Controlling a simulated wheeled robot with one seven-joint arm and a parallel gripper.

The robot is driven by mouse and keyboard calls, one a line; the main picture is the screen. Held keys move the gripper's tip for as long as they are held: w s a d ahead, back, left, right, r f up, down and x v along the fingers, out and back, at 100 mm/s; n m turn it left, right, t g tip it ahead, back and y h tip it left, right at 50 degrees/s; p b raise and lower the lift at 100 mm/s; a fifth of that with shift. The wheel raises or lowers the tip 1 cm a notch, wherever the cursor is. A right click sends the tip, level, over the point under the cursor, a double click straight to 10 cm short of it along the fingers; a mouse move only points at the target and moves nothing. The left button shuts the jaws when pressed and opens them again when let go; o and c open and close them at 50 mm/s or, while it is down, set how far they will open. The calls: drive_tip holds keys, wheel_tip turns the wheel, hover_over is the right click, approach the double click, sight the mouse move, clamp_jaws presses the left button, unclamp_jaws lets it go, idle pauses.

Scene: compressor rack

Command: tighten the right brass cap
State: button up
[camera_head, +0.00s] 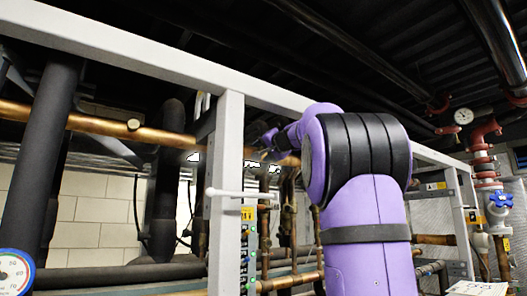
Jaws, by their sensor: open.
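A copper pipe (95,124) runs across behind the grey frame. A small round brass cap (133,124) sits on its left part. I cannot make out a second brass cap farther right; my arm and gripper cover part of that stretch. My purple arm rises at the right of centre and bends away toward the pipe. My gripper (267,139) is small and dark at its end, close to the pipe just right of the grey upright. It is open, and whether it touches anything is not clear.
A grey frame upright (225,180) with a white bar handle (238,193) stands left of my arm. Dark insulated pipes (45,150) fill the left side. A blue valve handle (501,200) and a gauge (463,116) are at the right; another gauge (14,272) is lower left.

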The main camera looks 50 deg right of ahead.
drive_tip(key=c, duration=0.9)
